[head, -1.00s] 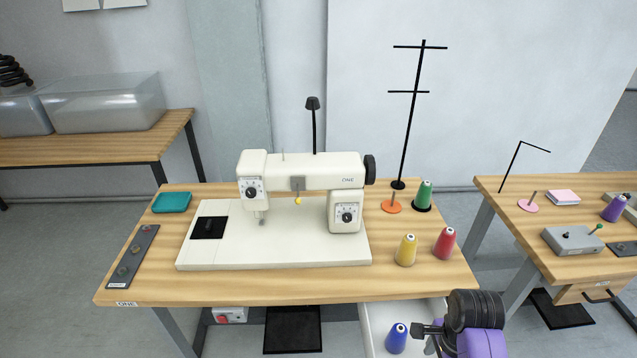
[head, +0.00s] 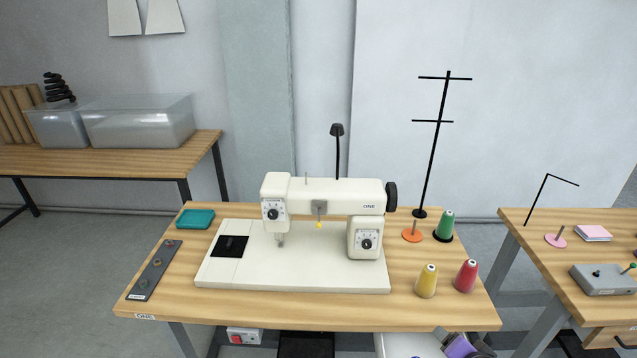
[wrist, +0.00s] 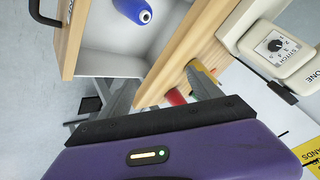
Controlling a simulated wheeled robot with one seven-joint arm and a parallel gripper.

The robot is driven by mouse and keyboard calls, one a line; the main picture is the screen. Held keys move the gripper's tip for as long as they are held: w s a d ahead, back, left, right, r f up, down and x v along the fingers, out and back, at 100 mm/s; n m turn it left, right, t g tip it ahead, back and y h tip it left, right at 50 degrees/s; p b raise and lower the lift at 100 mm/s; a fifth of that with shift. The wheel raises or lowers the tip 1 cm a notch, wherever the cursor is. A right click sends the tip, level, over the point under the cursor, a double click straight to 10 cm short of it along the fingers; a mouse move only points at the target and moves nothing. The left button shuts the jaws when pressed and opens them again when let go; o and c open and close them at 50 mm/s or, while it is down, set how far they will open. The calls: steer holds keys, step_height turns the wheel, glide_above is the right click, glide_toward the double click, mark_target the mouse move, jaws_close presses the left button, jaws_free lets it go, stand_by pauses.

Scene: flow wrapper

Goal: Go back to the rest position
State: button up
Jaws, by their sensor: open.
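My gripper (wrist: 160,77) shows in the wrist view, with two grey fingers spread apart and nothing between them. In the head view only a purple part of my arm shows at the bottom edge, right of centre, below the front edge of the table. A white sewing machine (head: 325,200) marked ONE stands on the wooden table (head: 240,312), clear of my arm. A blue thread cone (wrist: 133,10) lies in an open white drawer (wrist: 105,62) in the wrist view, apart from my fingers.
A yellow cone (head: 427,281), a red cone (head: 466,276) and a green cone (head: 445,226) stand at the table's right. A tall black thread stand (head: 432,150) rises behind them. A second table (head: 545,255) stands at the right.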

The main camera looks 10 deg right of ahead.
steer(key=s+a+r+n+t+y, duration=0.2)
steer(key=s+a+r+n+t, duration=0.6)
steer(key=s+a+r+n, duration=0.6)
steer(key=s+a, duration=0.2)
steer(key=s, duration=0.5)
steer(key=s+a+m+g+y, duration=0.1)
steer(key=s+a, duration=0.2)
steer(key=s, duration=0.5)
steer(key=shift+s+a+r+y, duration=0.25)
steer(key=shift+a+r+y, duration=0.05)
steer(key=shift+r, duration=0.15)
steer(key=shift+c, duration=0.2)
